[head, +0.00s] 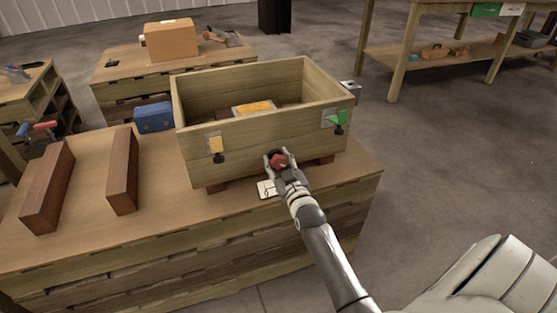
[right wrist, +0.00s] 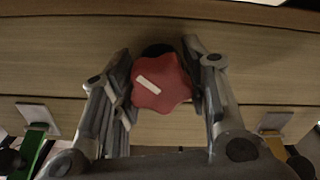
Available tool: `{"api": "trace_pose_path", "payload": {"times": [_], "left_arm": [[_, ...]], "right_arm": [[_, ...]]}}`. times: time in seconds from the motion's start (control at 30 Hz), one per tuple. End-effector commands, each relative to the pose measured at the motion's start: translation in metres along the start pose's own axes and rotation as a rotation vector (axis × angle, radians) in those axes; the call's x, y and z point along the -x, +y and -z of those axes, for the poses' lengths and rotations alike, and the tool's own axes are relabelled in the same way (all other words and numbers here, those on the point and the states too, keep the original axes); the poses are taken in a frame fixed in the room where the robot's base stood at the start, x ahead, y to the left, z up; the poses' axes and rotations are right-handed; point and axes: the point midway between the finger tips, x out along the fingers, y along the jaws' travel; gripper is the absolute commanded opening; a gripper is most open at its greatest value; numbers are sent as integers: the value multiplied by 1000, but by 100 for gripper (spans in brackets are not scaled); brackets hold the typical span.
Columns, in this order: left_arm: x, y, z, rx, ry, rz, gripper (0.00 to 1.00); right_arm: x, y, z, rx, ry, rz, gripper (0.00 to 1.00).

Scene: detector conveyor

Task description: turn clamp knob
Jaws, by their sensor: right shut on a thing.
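A red star-shaped clamp knob (head: 278,160) with a pale stripe on its face sits low on the front wall of a wooden crate. My right gripper (head: 277,160) is shut on it, one finger on each side. In the right wrist view the knob (right wrist: 161,84) lies between the two fingers (right wrist: 163,85), its stripe tilted down to the right. The wooden crate (head: 265,127) stands raised on brown blocks on the workbench. My left gripper is not in view.
A yellow clamp (head: 216,146) and a green clamp (head: 339,120) flank the knob on the crate wall. A white card (head: 266,189) lies below. Two brown beams (head: 48,187) and a blue box (head: 154,117) lie left on the bench (head: 160,225). Floor is open to the right.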

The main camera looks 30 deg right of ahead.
Motion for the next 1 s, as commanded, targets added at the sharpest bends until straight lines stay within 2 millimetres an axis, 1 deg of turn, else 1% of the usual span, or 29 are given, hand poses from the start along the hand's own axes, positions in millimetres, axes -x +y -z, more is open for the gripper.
{"api": "trace_pose_path", "payload": {"times": [0.2,0.47,0.5,0.67,1.0], "left_arm": [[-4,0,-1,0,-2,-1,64],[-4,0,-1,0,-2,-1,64],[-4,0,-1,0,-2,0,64],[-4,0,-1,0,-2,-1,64],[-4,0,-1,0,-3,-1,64]], "right_arm": [[0,0,0,-13,0,1,18],[0,0,0,-13,0,1,18],[0,0,0,-12,0,1,43],[0,0,0,-12,0,0,63],[1,0,0,-12,0,0,64]]}}
